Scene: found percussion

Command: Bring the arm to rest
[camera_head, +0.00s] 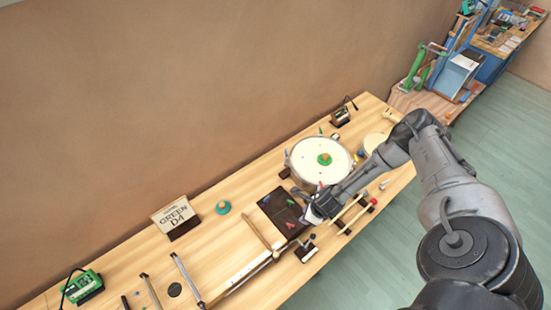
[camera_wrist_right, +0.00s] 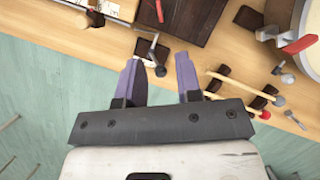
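My right arm (camera_head: 440,170) reaches in from the right over the workbench (camera_head: 235,245). My right gripper (camera_head: 312,216) hangs above the front edge of the bench, close to the dark board (camera_head: 282,212). In the right wrist view the right gripper (camera_wrist_right: 157,66) has its two purple fingers apart, with nothing between them. A small dark-knobbed metal stand (camera_wrist_right: 155,55) shows just beyond the fingertips, and I cannot tell whether it touches them. My left gripper is not in view.
A white-topped drum (camera_head: 312,174) with a green disc stands behind the gripper. Wooden beaters (camera_head: 357,216) lie to its right. The floor (camera_head: 345,270) in front of the bench is clear.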

